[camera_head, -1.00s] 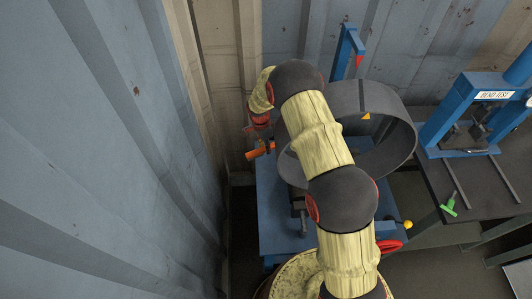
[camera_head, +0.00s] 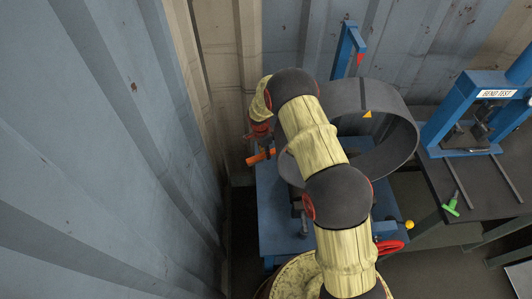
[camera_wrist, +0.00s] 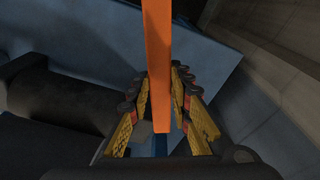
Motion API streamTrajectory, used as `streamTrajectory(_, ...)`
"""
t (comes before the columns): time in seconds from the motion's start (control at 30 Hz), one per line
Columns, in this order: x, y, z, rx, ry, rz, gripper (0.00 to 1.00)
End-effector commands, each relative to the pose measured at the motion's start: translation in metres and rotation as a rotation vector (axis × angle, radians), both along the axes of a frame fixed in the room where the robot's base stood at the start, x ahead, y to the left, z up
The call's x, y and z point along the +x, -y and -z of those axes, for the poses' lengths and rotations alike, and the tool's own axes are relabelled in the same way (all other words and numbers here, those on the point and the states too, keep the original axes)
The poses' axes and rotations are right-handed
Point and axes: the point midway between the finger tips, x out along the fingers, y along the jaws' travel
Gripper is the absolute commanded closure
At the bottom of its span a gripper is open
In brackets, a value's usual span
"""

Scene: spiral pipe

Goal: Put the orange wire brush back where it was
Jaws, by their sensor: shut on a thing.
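The orange wire brush (camera_wrist: 157,65) is between the fingers of my gripper (camera_wrist: 160,95) in the wrist view, and the gripper is shut on it. Its orange length runs from the top edge of that view down past the fingertips. In the head view a short orange piece of the brush (camera_head: 260,157) shows beside the left edge of the blue stand (camera_head: 272,215), above the floor. My gripper (camera_head: 268,146) is small and mostly hidden behind my wrist there. I cannot see the bristles.
A large dark pipe ring (camera_head: 395,125) stands on the blue stand, behind my arm. A ribbed blue wall (camera_head: 100,150) is close on the left. A dark bench (camera_head: 480,190) at the right holds a blue press (camera_head: 450,125) and a green-handled tool (camera_head: 451,203).

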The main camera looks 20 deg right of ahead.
Motion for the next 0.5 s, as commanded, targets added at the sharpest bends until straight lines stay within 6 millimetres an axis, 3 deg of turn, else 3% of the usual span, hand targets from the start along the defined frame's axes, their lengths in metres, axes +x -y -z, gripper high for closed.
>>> streamTrajectory(0.23,0.0003,0.0000,0.0035,0.000,0.001,0.000,1.00)
streamTrajectory(0.27,0.0000,-0.0001,0.0037,0.000,0.000,0.000,0.78)
streamTrajectory(0.5,0.0001,0.0000,0.0035,0.000,0.000,0.000,0.64)
